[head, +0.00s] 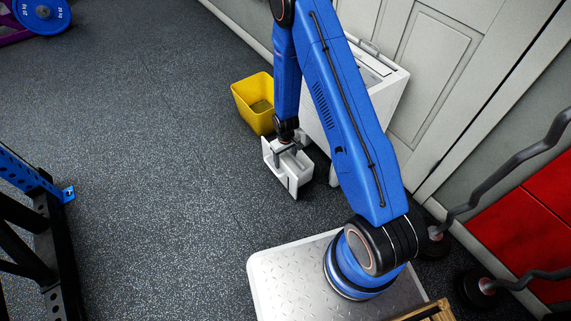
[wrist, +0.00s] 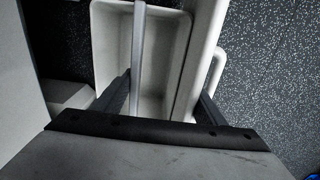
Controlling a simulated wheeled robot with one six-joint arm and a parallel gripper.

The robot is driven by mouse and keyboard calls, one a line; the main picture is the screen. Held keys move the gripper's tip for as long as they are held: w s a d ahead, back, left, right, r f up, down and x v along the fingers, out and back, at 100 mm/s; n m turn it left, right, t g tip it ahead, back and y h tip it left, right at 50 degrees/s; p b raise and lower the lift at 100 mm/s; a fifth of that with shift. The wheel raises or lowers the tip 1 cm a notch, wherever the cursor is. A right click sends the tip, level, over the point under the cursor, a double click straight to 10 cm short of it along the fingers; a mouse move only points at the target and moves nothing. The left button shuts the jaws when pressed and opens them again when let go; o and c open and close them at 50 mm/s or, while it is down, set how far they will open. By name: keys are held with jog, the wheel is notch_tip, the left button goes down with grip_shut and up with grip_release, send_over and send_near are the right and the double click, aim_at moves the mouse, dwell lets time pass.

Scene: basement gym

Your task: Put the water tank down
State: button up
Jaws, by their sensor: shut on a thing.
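The water tank (head: 294,175) is a white open-topped box in front of the white cabinet, near the middle of the head view. My gripper (head: 287,148) reaches down from above and is shut on it. In the wrist view the tank (wrist: 172,60) shows its pale hollow inside, with a grey bar (wrist: 138,45) across it. My dark fingers stand to the left and right of that bar, over the tank. I cannot tell whether the tank's underside touches the floor. The exact gripped part is partly hidden by my gripper.
A yellow bin (head: 250,100) stands just behind the tank. A white cabinet (head: 395,88) stands behind my arm by the wall. Black speckled floor (head: 160,150) is free to the left. A blue and black rack (head: 40,215) is at the lower left, weights at the right.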

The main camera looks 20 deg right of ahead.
jog(key=shift+f, duration=1.85)
jog(key=o, duration=2)
jog(key=shift+f, duration=0.1)
notch_tip(320, 180, up, 12)
jog(key=shift+r, duration=0.2)
